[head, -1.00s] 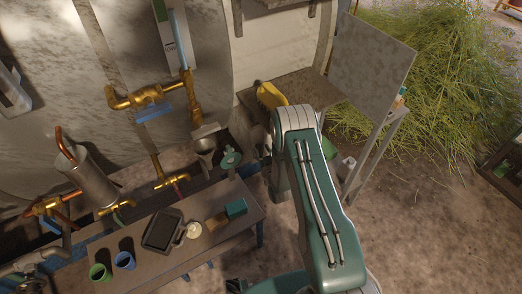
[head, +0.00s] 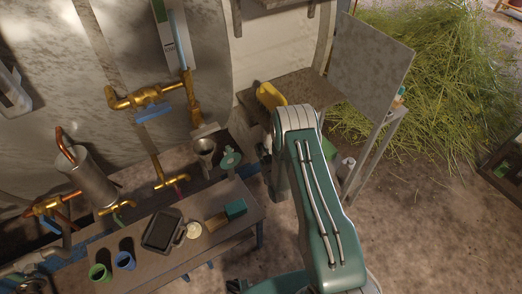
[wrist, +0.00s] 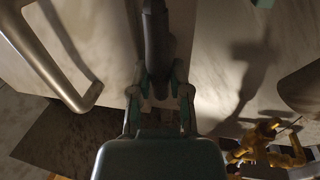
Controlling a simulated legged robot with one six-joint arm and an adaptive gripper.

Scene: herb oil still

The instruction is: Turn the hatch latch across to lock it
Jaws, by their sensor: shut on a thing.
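In the wrist view a dark upright bar (wrist: 156,40), which looks like the latch handle, stands between the fingers of my gripper (wrist: 160,88). The gripper is shut on it. The bar's lower part is hidden by the fingers and gripper body. A pale flat surface (wrist: 110,40) lies behind the bar, probably the hatch. In the head view my arm hides most of the gripper and the latch, so I cannot tell the latch's angle there.
A bent metal tube (wrist: 50,60) runs left of the gripper in the wrist view; brass pipework (wrist: 265,150) is at lower right. In the head view, a bench (head: 75,270) with cups stands left. A yellow object (head: 270,96) sits on a table behind my arm.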

